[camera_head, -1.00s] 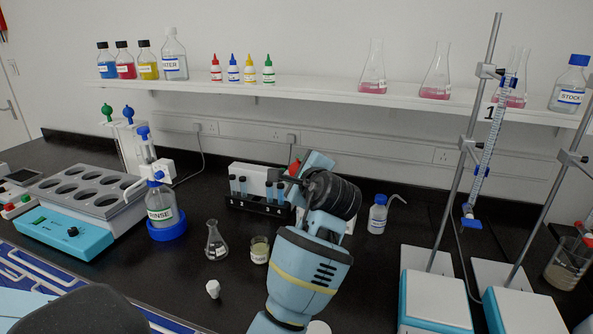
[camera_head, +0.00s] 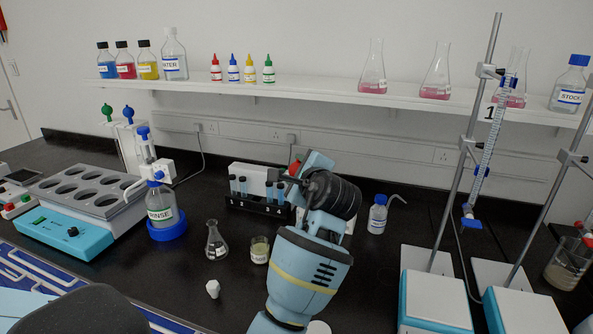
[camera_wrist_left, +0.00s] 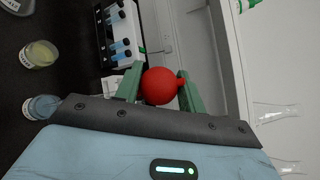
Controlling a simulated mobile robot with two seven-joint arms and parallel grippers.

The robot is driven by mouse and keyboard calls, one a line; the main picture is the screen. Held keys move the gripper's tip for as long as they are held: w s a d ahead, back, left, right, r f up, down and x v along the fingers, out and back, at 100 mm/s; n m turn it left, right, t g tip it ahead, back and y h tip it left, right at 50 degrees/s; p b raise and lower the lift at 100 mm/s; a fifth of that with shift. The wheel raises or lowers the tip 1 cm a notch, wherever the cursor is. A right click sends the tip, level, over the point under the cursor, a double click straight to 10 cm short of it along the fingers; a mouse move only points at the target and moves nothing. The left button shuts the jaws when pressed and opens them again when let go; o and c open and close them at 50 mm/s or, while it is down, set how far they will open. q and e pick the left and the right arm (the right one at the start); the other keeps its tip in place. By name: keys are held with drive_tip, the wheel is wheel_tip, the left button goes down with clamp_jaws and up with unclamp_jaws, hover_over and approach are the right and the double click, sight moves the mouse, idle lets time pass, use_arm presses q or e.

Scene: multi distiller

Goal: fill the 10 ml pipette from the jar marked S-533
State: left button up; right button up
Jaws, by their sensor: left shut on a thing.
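My left gripper (camera_head: 291,178) is over the bench, in front of the test tube rack. In the left wrist view its green fingers (camera_wrist_left: 159,88) are shut on a round red bulb (camera_wrist_left: 159,86). Only a little of the red bulb shows in the head view (camera_head: 294,167). I cannot see a pipette stem below the bulb. A small open jar with yellowish liquid and a white label (camera_head: 260,250) stands left of my forearm; its label is too small to read. It also shows in the left wrist view (camera_wrist_left: 40,54). My right gripper is not in view.
A small labelled flask (camera_head: 216,241) and a white stopper (camera_head: 212,288) are near the jar. The tube rack (camera_head: 256,204) is behind. A rinse bottle (camera_head: 161,208) stands left, a wash bottle (camera_head: 377,216) right. Burette stands (camera_head: 437,295) fill the right side.

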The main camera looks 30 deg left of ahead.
use_arm(q)
drive_tip(key=shift+r, duration=4.7)
